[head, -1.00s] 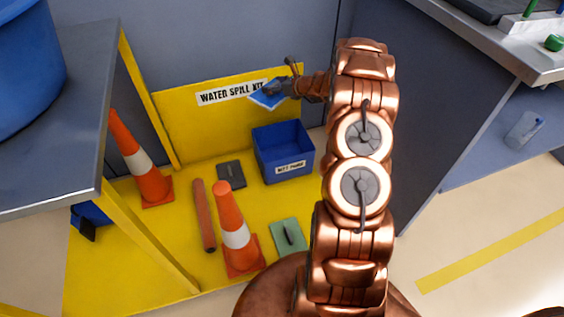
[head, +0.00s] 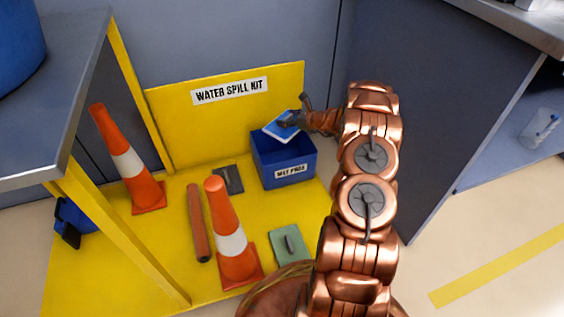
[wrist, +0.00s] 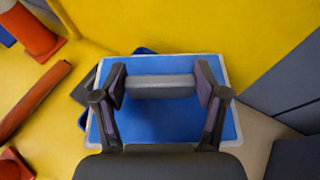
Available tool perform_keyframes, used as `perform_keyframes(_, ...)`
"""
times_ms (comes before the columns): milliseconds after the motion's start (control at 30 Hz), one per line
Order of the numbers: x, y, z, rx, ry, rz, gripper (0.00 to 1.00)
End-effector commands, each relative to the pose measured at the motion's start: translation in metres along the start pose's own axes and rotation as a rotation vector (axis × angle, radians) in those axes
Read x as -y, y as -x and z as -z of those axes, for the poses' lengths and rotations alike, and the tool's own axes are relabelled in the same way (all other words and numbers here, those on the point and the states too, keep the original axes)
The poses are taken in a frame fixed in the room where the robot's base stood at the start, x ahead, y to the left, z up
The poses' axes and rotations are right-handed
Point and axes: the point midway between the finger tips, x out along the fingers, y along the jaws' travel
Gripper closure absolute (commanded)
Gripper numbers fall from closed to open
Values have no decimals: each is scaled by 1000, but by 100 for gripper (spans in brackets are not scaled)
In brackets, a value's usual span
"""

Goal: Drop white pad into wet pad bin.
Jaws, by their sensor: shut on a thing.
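The pad (head: 281,130) has a blue upper face and a thin white edge; it also shows in the wrist view (wrist: 160,122), with a grey bar handle (wrist: 160,86) on top. My gripper (head: 292,121) is shut on that handle. The blue bin (head: 285,165), labelled "WET PADS", stands on the yellow floor against the yellow board. In the head view the pad is tilted over the bin's opening and hides part of it. In the wrist view the pad covers most of the bin, and small dark blue parts show past its edge.
Two orange cones (head: 128,165) (head: 231,240), a reddish-brown roll (head: 199,222), a dark grey pad (head: 228,179) and a green pad (head: 289,248) lie or stand left of and in front of the bin. The "WATER SPILL KIT" board (head: 225,120) rises behind. A grey cabinet (head: 430,110) stands right.

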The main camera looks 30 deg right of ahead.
Motion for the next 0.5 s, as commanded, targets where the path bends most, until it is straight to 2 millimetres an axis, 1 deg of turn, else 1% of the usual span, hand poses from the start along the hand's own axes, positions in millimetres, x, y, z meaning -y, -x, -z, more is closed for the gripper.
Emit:
perform_keyframes(33, 1, -3, 10, 0, -1, 2, 69)
perform_keyframes(200, 1, -9, 24, 1, 0, 2, 69)
perform_keyframes(300, 1, -11, 28, 1, 1, 2, 69)
perform_keyframes(500, 0, -13, 32, 1, 1, 1, 69)
